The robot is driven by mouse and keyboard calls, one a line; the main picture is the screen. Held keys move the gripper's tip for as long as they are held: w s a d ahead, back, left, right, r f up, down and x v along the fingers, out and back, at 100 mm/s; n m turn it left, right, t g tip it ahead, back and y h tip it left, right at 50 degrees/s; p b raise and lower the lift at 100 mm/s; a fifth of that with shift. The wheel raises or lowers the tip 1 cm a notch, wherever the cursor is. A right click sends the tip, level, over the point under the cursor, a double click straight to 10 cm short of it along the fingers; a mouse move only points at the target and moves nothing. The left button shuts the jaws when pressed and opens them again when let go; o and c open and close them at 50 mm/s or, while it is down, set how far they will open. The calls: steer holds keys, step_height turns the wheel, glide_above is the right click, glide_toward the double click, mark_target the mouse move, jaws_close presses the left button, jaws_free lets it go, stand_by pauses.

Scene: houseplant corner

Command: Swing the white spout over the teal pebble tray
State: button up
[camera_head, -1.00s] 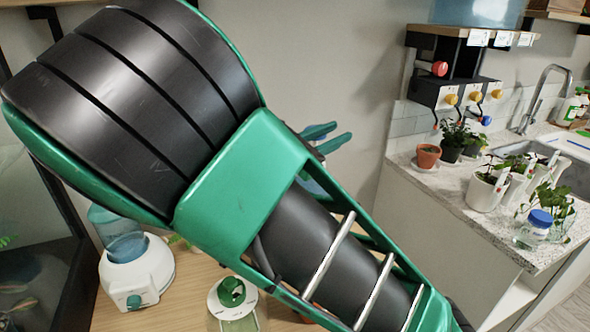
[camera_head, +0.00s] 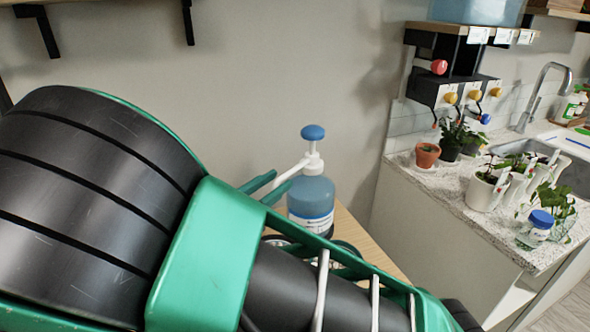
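The white spout (camera_head: 291,171) sticks out to the left and slightly down from the pump head of a bottle (camera_head: 312,199) with blue liquid and a blue knob (camera_head: 313,132). My gripper (camera_head: 283,178) has two green fingers, apart from each other, at the spout's outer end. The spout's tip appears to lie between or just behind the fingertips; I cannot tell if they touch it. The teal pebble tray is not visible; my arm covers much of the lower left.
The bottle stands on a wooden table (camera_head: 352,232), mostly hidden by my arm. At right, a stone counter (camera_head: 455,205) holds potted plants, a blue-lidded jar (camera_head: 535,229) and a sink. A dispenser rack (camera_head: 452,80) hangs above it. The wall behind the bottle is clear.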

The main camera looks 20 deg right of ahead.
mark_target(307, 161)
steer(key=x, duration=0.8)
steer(key=shift+d, duration=0.15)
steer(key=shift+c, duration=0.2)
steer(key=shift+w, duration=0.1)
jaws_close()
